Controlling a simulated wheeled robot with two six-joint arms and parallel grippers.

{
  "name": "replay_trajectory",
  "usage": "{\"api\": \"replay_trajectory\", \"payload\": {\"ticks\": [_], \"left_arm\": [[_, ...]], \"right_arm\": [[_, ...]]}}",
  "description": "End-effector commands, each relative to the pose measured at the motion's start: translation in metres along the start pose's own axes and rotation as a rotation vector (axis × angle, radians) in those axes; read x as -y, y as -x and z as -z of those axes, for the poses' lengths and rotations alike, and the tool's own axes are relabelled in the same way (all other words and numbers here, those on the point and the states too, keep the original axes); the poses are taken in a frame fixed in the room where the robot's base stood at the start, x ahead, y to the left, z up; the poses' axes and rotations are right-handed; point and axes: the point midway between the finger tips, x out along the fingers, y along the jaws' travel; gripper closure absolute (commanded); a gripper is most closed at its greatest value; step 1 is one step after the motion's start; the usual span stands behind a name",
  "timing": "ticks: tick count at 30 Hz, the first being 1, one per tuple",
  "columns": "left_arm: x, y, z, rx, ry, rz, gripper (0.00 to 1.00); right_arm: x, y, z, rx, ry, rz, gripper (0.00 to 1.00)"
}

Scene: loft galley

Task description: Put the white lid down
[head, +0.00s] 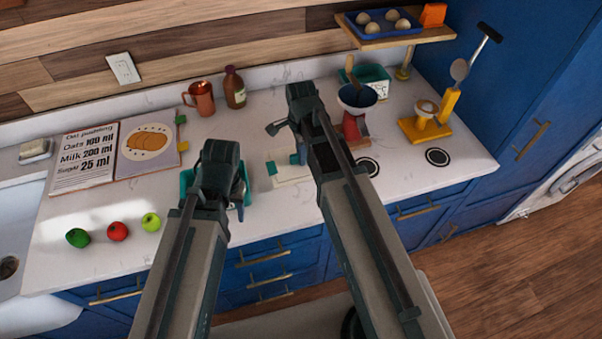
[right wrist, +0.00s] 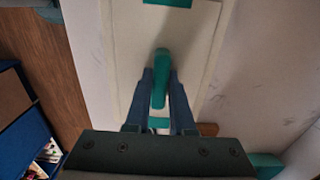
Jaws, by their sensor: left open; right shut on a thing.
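The white lid (head: 292,174) is a flat pale panel with teal parts, low over the counter in front of the wall, partly hidden by my right arm. In the right wrist view the lid (right wrist: 132,50) fills the middle, and my right gripper (right wrist: 161,82) is shut on its upright teal handle (right wrist: 160,72). I cannot tell whether the lid touches the counter. In the head view my right gripper (head: 301,152) is mostly behind its own arm. My left gripper (head: 236,190) is open, above a teal container (head: 187,181) that it largely hides.
An open recipe book (head: 86,160), a copper mug (head: 200,98) and a brown bottle (head: 234,88) stand at the back. Green and red fruits (head: 118,231) lie front left. A bowl on a red stand (head: 355,127) and a yellow stand (head: 425,128) are right of the lid.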

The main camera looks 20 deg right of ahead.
Motion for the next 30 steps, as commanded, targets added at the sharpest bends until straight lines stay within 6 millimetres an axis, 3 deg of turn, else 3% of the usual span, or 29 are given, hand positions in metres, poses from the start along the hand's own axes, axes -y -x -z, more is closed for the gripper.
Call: {"api": "replay_trajectory", "payload": {"ticks": [1,3,11,21,30], "left_arm": [[-0.002,-0.017,0.001,0.000,0.000,0.000,0.50],[-0.002,-0.024,0.001,0.000,0.001,0.000,0.50],[-0.003,-0.027,0.002,0.000,0.001,0.000,0.50],[-0.006,-0.063,0.004,0.000,0.002,0.000,0.50],[-0.006,-0.062,0.004,0.000,0.003,0.000,0.50]], "right_arm": [[0.000,-0.017,0.000,0.000,0.000,0.000,1.00],[0.000,-0.025,0.000,0.000,0.000,0.000,1.00],[0.000,-0.027,0.000,0.000,0.000,0.000,1.00],[0.000,-0.064,0.000,0.000,0.000,0.000,1.00],[0.000,-0.063,0.000,0.000,0.000,0.000,1.00]]}}
